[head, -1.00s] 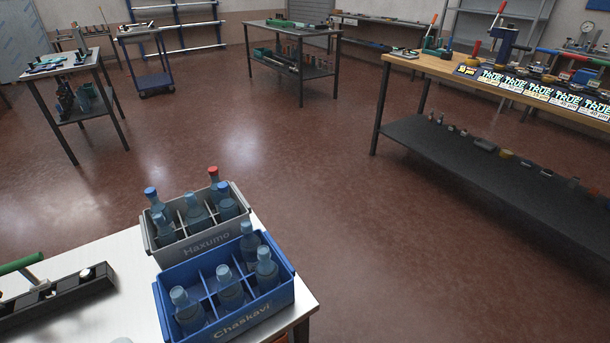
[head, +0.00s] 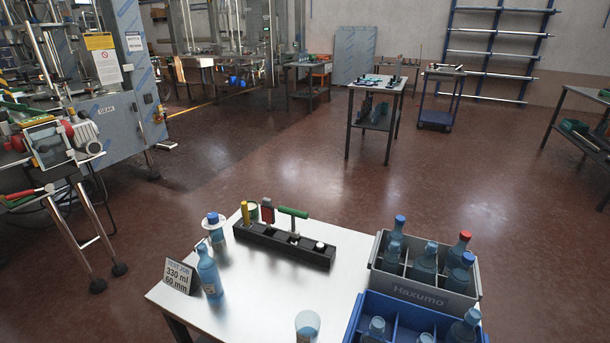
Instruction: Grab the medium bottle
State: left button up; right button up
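Several bottles are in view, and I cannot tell which is the medium one. A blue bottle (head: 209,273) with a label stands upright on the white table. Just behind it is a bottle-like item with a blue cap (head: 213,218) and a pale disc. A pale blue vessel (head: 307,325) stands at the front edge of the picture, partly cut off. A grey crate (head: 415,291) marked Haxumo holds several bottles with blue, red or pale tops. A blue crate (head: 352,318) in front, cut off below, holds more bottles. Neither gripper is in view.
A sign (head: 180,276) reading "330 ml 60 mm" stands at the table's left edge. A black tool holder (head: 285,246) with yellow, red and green handles lies along the back. The middle of the white table (head: 262,290) is clear. A machine stand (head: 75,190) is at left.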

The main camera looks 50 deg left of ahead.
aim_at(208, 273)
jog(key=u, duration=2.4)
jog(key=i+j+z, duration=0.25)
jog(key=j+z, duration=0.25)
jog(key=i+j+z, duration=0.15)
jog(key=j+z, duration=0.35)
jog(key=j, duration=0.15)
jog(key=j+z, duration=0.5)
jog(key=j, duration=0.15)
jog(key=j+z, duration=0.45)
jog(key=j, duration=0.25)
